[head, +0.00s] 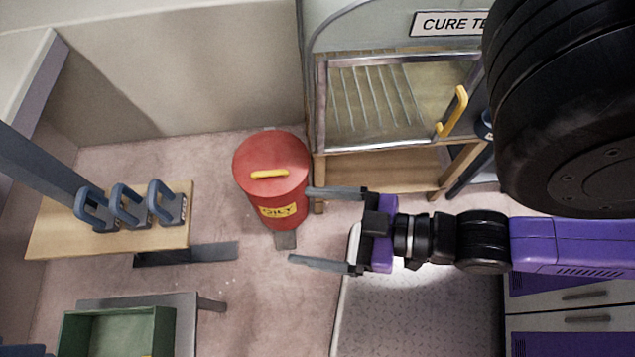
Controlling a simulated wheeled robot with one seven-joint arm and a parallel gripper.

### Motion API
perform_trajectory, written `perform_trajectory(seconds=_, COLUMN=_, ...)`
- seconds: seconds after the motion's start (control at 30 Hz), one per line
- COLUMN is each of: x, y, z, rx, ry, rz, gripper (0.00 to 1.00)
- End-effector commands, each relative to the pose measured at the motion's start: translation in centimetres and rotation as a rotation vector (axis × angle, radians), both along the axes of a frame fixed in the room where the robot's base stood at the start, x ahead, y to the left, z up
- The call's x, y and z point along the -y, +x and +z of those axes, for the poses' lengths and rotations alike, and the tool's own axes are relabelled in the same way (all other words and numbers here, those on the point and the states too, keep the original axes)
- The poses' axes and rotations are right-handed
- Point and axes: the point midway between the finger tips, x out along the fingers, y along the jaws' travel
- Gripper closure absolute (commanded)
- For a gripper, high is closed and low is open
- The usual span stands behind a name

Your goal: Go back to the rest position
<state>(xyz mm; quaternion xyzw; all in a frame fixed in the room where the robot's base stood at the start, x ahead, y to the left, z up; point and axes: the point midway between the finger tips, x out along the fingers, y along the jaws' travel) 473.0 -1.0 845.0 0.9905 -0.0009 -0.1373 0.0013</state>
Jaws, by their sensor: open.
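My gripper (318,228) is open and empty, with its two grey fingers spread apart and pointing left. It is in the middle of the head view. My arm reaches in from the right edge, with a large black joint at the upper right. The upper finger appears close to the side of a red bin (278,201) with a yellow handle on its lid and a partly readable yellow label. I cannot tell whether the finger touches the bin.
A cabinet with a glass front (355,97) and yellow handle stands behind, its "CURE TE..." sign partly hidden. A green tray (117,326) sits lower left. Pink floor (265,310) is clear below the bin.

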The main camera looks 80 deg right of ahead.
Motion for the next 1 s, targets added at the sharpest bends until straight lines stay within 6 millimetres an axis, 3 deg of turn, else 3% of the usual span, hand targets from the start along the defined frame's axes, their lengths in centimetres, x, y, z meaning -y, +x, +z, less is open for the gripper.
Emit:
perform_trajectory(seconds=0.43, x=-0.1, y=-0.5, z=0.9, rx=0.005, ry=0.002, rz=0.001, gripper=0.07)
perform_trajectory(seconds=0.77, x=-0.1, y=-0.5, z=5.8, rx=0.005, ry=0.002, rz=0.001, gripper=0.07)
perform_trajectory(seconds=1.0, x=-0.1, y=-0.5, z=5.4, rx=0.004, ry=0.002, rz=0.001, gripper=0.07)
